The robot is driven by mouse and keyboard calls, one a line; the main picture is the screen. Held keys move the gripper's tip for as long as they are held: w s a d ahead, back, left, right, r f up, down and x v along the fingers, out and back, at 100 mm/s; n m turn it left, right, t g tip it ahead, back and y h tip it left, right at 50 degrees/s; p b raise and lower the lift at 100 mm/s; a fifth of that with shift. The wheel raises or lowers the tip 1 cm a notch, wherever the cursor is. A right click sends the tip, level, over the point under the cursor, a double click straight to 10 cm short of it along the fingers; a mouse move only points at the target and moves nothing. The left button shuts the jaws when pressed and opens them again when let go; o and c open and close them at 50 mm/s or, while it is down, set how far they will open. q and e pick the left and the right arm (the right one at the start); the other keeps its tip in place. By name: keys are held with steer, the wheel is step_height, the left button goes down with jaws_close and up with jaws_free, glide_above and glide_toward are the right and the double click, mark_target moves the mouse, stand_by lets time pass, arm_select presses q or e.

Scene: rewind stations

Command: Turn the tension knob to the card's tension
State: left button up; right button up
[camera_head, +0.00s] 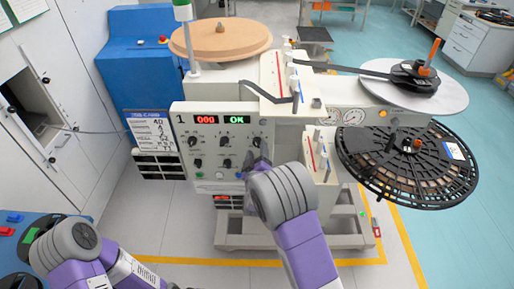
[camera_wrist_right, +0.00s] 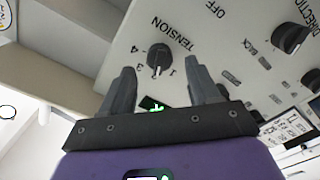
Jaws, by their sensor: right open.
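The tension knob (camera_wrist_right: 158,58) is a small black knob on the white panel, beside the printed word TENSION, with the numbers 1, 3 and 4 readable around it. Its pale mark seems to point downward in the right wrist view, between 3 and 1. My right gripper (camera_wrist_right: 160,66) is open, its fingers on either side of the knob; contact cannot be told. In the head view my right gripper (camera_head: 256,162) is at the right part of the control panel (camera_head: 212,180). The job card (camera_head: 152,130) has handwriting too small to read surely. My left arm is low left, its gripper unseen.
The panel has other knobs (camera_head: 227,141) and lit displays, red (camera_head: 205,120) and green reading OK (camera_head: 237,120). A large wooden-coloured reel (camera_head: 222,40) is above it. A black slotted reel (camera_head: 365,160) stands out at the right. A blue cabinet (camera_head: 128,62) is behind left.

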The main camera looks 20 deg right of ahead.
steer(key=v, duration=0.5)
stand_by(0.4)
steer(key=s+f+m+g+y, duration=0.2)
steer(key=s+f+g, duration=0.25)
steer(key=f, duration=0.55)
steer(key=s+f+m+g+y, duration=0.2)
steer(key=s+f+g, duration=0.25)
steer(key=f, duration=0.65)
steer(key=s+a+f+m+g+y, duration=0.1)
steer(key=s+a+f+g, duration=0.1)
steer(key=s, duration=0.5)
steer(key=s+a+f+m+g+y, duration=0.2)
steer(key=s+f+g, duration=0.1)
steer(key=s, duration=0.4)
steer(key=s+a+f+m+g+y, duration=0.1)
steer(key=s+a+f+g+y, duration=0.1)
steer(key=s, duration=0.5)
steer(key=shift+a+f+g, duration=0.25)
steer(key=shift+f+g, duration=0.25)
steer(key=shift+f, duration=0.1)
steer(key=shift+s, duration=0.1)
